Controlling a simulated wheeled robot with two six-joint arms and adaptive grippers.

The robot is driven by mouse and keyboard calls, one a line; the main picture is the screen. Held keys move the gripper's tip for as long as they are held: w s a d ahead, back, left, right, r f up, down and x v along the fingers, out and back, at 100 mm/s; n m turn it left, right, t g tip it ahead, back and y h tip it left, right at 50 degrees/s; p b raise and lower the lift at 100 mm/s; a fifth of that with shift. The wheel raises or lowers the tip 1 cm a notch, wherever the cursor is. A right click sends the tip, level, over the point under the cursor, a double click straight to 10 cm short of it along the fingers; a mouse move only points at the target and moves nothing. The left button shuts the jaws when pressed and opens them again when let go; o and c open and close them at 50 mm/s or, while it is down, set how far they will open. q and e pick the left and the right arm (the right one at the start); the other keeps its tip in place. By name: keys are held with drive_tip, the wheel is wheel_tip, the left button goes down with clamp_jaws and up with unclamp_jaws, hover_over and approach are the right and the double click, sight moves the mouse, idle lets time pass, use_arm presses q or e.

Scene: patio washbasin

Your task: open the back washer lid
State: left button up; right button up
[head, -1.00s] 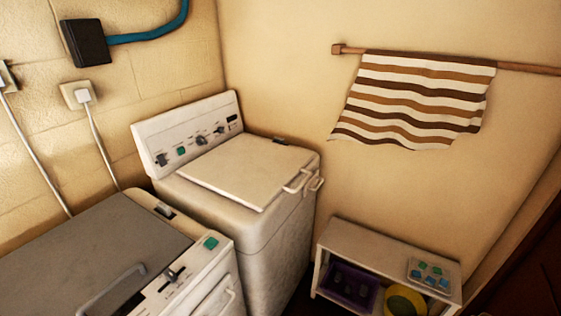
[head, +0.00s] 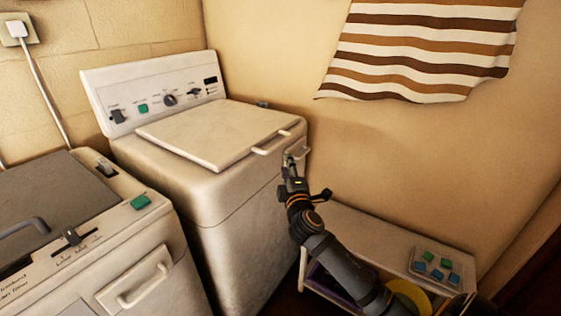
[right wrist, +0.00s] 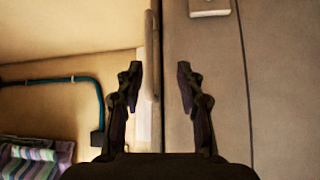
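The back washer (head: 190,185) is a white top-loader with its lid (head: 215,135) down flat. My right gripper (head: 290,168) is at the washer's front right, just below the lid handle and close to the lower handle; contact cannot be told. In the right wrist view its fingers (right wrist: 159,78) are apart, with a light upright bar (right wrist: 152,60) seen between them. My left gripper is not in view.
A second washer (head: 100,235) with a grey lid stands at the front left. A low white shelf (head: 375,235) with a tray of coloured blocks (head: 436,267) is to the right, partly behind my right arm. A striped towel (head: 420,50) hangs on the wall.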

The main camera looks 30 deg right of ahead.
sight(280, 143)
drive_tip(key=x, duration=0.3)
drive_tip(key=r+p+x, duration=0.1)
drive_tip(key=x, duration=0.6)
drive_tip(key=shift+w+a+r+p, duration=0.15)
drive_tip(key=shift+r+p, duration=0.15)
drive_tip(key=shift+r, duration=0.15)
clamp_jaws()
